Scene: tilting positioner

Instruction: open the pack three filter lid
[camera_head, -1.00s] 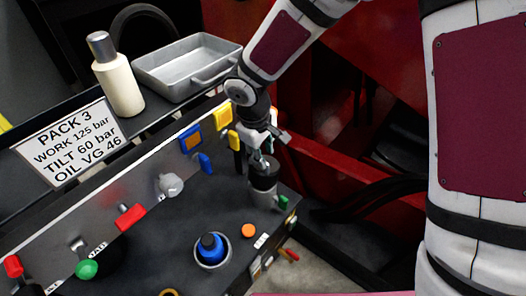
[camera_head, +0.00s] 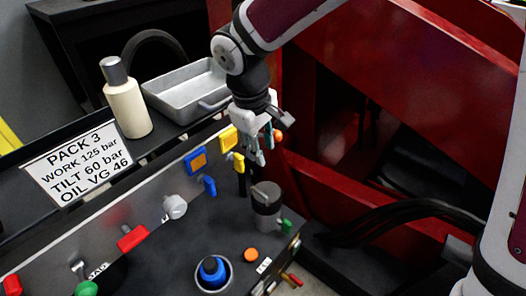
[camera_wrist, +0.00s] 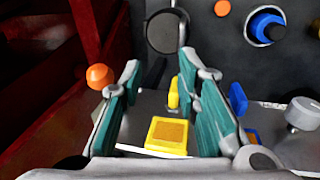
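The filter (camera_head: 268,212) is a grey cylinder with a dark round top (camera_head: 266,192), standing at the right end of the pack's dark top plate. In the wrist view its dark round top (camera_wrist: 163,32) shows beyond the fingertips. I cannot tell whether the lid is shut or partly raised. My gripper (camera_head: 258,158) is open and empty, pointing down above and behind the filter, apart from it. In the wrist view the two teal-padded fingers (camera_wrist: 160,72) stand wide apart. The pack label (camera_head: 77,160) reads PACK 3.
Yellow (camera_head: 228,139) and blue (camera_head: 196,160) fittings and an orange ball (camera_wrist: 100,76) are close to my gripper. A blue cap (camera_head: 212,271) and an orange button (camera_head: 251,255) are on the plate. A grey tray (camera_head: 190,92) and cream bottle (camera_head: 126,100) stand on the back shelf.

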